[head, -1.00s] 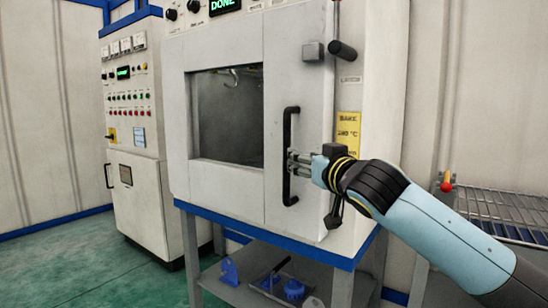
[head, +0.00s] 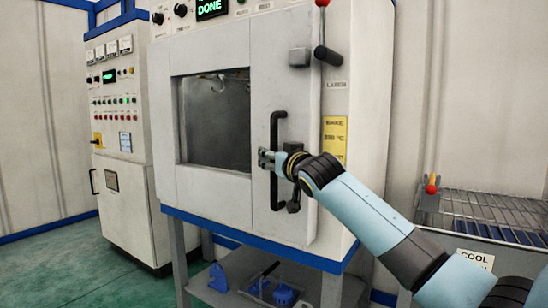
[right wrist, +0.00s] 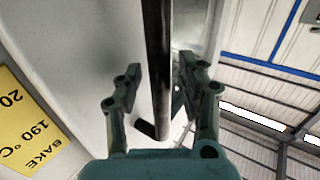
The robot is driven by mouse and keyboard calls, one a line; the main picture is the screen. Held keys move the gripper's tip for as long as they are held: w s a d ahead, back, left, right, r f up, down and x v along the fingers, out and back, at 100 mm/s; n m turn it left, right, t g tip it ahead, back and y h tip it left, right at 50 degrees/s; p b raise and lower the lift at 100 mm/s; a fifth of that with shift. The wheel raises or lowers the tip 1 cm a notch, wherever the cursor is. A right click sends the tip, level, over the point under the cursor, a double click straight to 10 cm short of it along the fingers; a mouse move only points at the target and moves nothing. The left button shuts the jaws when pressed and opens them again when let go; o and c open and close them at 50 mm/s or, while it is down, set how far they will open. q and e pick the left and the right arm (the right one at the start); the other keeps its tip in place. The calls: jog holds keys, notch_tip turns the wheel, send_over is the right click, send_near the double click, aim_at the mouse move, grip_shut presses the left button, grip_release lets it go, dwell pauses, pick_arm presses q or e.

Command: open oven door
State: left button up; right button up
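The grey oven door (head: 230,205) has a dark window and looks flush with the oven front; I cannot tell if there is a small gap. A black vertical bar handle (head: 277,190) is on its right part. My right gripper (head: 264,158) is at the handle's middle. In the right wrist view the handle bar (right wrist: 158,60) runs between the two fingers of my right gripper (right wrist: 160,80), with a gap on each side, so it looks open around the bar. My left gripper is not in view.
A wire cooling rack (head: 490,208) with a "COOL" sign (head: 475,259) is at the right. A shelf below the oven holds blue parts (head: 283,295). A control cabinet (head: 125,200) stands at the left. Green floor (head: 85,265) is clear in front of it.

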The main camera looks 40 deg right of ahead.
grip_shut()
jog(key=shift+w+a+f, duration=0.1)
jog(key=shift+w+f, duration=0.1)
dwell(0.4)
